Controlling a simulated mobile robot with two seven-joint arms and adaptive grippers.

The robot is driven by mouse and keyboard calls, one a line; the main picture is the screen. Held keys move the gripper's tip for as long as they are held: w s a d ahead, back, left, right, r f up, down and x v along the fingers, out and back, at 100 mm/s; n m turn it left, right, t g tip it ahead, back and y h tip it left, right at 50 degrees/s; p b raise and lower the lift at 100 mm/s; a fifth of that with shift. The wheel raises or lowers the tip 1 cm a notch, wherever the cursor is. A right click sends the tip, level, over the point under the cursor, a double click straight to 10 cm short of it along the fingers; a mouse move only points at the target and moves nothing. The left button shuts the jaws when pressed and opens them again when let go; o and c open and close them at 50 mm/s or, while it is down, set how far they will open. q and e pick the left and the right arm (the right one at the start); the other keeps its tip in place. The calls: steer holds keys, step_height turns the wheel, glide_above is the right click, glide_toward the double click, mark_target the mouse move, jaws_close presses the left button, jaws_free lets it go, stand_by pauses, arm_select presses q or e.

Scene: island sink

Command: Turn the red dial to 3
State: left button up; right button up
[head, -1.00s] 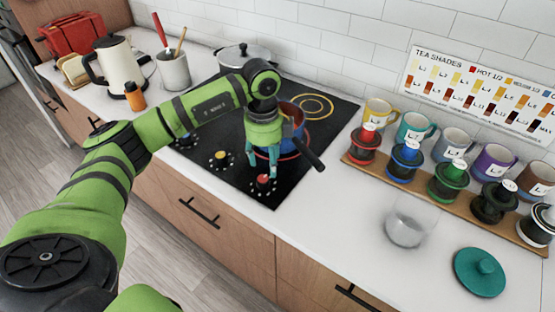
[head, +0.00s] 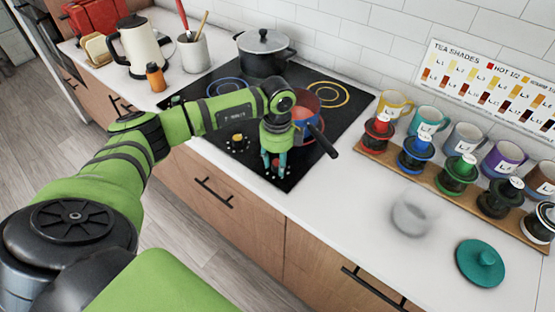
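The red dial (head: 275,164) sits at the front right corner of the black cooktop (head: 215,81). My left gripper (head: 274,166) points down over it, with its two teal fingers apart, one on each side of the dial. I cannot tell whether the fingers touch the dial. The fingers hide part of it, so its pointer cannot be read. White marks show around its base. A yellow dial (head: 238,139) is on the cooktop to the left. My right gripper is not in view.
A red and blue pan (head: 302,108) with a dark handle (head: 322,140) stands just right of the gripper. A grey pot (head: 263,56) is at the back. Mugs and lidded jars line a wooden board (head: 373,145) on the right.

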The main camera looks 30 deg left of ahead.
arm_select(q)
steer(key=c, duration=0.4)
steer(key=m+b, duration=0.3)
steer(key=m, duration=0.2)
steer(key=shift+f, duration=0.2)
steer(key=m+b, duration=0.5)
steer(key=m, duration=0.2)
steer(key=m+b, duration=0.3)
steer(key=m, duration=0.3)
steer(key=shift+m, duration=0.4)
steer(key=m+b, duration=0.2)
steer(key=m, duration=0.2)
steer(key=shift+m, duration=0.7)
